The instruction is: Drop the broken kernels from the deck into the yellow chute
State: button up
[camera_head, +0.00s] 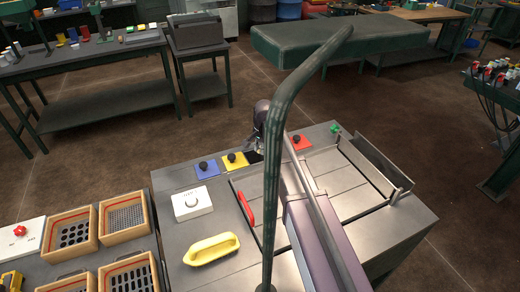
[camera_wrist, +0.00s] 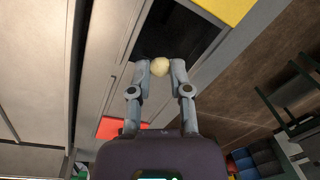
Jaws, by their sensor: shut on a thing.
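My gripper (camera_wrist: 161,68) is shut on a small pale, rounded kernel (camera_wrist: 159,66), held between its fingertips. In the wrist view, the kernel is in front of a dark rectangular area (camera_wrist: 172,35) that looks like an opening. The yellow plate (camera_wrist: 228,8) borders this dark area. The deck (camera_head: 345,180) is a grey metal surface. I see no other kernels on it, but my arm covers part.
A yellow scoop-like object (camera_head: 211,249), a white box (camera_head: 192,204) and wooden sieve trays (camera_head: 127,217) are at left. A green post (camera_head: 275,190) stands in front.

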dwell(0.3)
jog(key=o, duration=0.7)
jog(key=shift+r, duration=0.15)
